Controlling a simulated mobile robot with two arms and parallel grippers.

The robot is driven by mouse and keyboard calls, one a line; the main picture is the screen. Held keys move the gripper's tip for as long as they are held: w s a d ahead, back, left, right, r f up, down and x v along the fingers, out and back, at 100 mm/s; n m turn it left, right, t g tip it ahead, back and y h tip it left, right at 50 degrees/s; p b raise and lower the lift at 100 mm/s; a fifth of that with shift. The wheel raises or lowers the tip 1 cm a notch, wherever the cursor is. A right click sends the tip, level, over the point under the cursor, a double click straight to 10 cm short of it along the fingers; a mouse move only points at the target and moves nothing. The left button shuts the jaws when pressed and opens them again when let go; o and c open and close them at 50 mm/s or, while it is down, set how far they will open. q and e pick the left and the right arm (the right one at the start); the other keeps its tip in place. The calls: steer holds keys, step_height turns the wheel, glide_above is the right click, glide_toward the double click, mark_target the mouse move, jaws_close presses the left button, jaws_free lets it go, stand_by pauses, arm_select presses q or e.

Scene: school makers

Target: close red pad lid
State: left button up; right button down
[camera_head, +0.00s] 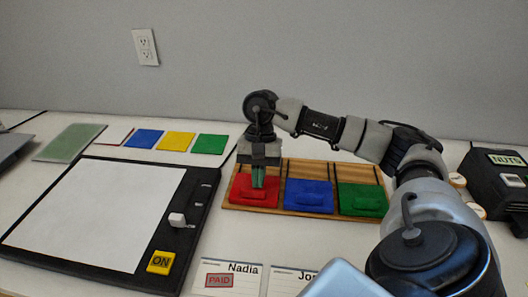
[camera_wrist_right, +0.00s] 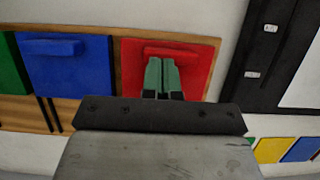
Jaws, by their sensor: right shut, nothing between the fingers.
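The red pad lid (camera_head: 247,196) lies at the left end of a wooden rack (camera_head: 269,211), beside a blue lid and a green lid. In the right wrist view the red lid (camera_wrist_right: 195,60) has a raised red handle strip (camera_wrist_right: 168,52). My right gripper (camera_head: 258,186) points down over the red lid, its green fingertips together and empty. In the right wrist view the fingertips (camera_wrist_right: 163,62) overlap the lid close to the strip; I cannot tell whether they touch. The lid lies about flat. My left gripper is not in view.
A blue lid (camera_head: 308,197) and a green lid (camera_head: 362,200) lie right of the red one. A black-framed white board (camera_head: 100,210) with a yellow ON block (camera_head: 161,262) is at left. Name cards (camera_head: 228,278) lie in front. A black NUTS box (camera_head: 498,185) stands at right.

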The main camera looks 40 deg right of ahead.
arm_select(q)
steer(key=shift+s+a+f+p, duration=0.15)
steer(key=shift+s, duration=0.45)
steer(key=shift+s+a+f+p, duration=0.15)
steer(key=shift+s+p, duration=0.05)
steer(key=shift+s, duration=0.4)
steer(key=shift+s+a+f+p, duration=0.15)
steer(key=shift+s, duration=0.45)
arm_select(e)
steer(key=v, duration=1.1)
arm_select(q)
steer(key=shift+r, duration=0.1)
